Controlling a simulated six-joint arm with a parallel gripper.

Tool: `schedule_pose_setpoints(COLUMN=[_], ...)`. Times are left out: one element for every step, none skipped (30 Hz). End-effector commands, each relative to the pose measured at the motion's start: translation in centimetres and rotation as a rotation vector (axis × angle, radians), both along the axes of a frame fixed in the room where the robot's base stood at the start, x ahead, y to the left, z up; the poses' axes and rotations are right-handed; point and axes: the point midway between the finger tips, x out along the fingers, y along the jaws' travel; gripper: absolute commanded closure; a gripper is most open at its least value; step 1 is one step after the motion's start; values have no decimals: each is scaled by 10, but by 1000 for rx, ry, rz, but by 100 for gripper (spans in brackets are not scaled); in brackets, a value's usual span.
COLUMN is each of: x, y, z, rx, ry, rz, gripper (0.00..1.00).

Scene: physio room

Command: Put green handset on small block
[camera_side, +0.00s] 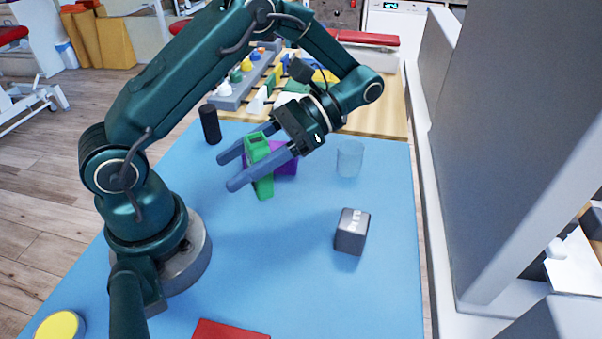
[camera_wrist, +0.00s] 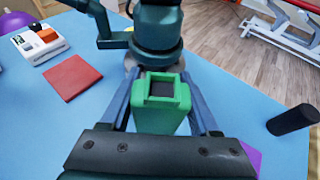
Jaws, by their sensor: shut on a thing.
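The green handset (camera_side: 263,186) is upright between the two blue fingers of my gripper (camera_side: 229,172), which is shut on it. In the wrist view the handset (camera_wrist: 160,113) shows its hollow square top between the fingers. I cannot tell whether its lower end touches the blue table. A small dark grey block (camera_side: 351,232) with white marks on it stands on the table to the right of my gripper, apart from it. A purple thing (camera_side: 286,164) lies just behind the handset, partly hidden by the fingers; whether they touch is unclear.
A clear cup (camera_side: 350,158) stands behind the grey block. A black cylinder (camera_side: 210,124) stands at the back left. A red flat piece (camera_side: 230,331) and a yellow-topped round thing (camera_side: 60,326) are at the front. A tray of pieces (camera_side: 240,90) is behind. The table's middle is clear.

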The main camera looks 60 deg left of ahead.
Motion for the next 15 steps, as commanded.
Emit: schedule_pose_setpoints(x=[-3, -5, -7, -8, -10, -11, -12, -12, -12, -12, -12, -11, -10, -10, -9], y=[16, 26, 40, 50, 61, 75, 85, 95, 107, 115, 123, 132, 139, 145, 153], z=[2, 4, 6, 7, 10, 13, 16, 19, 23, 26, 29, 34, 37, 40, 45], rx=[2, 1, 1, 1, 2, 1, 1, 1, 1, 0, 1, 1, 2, 1, 0], ry=[0, 1, 0, -1, -1, -1, -2, -2, -4, -3, -4, -6, -5, -6, -5], rz=[-93, -150, -230, -293, -356, -442, -508, -568, -644, -700, -750, -815, -862, -906, -963], gripper=[100, 100, 100, 100, 100, 100, 100, 100, 100, 100, 100, 100, 100, 100, 100])
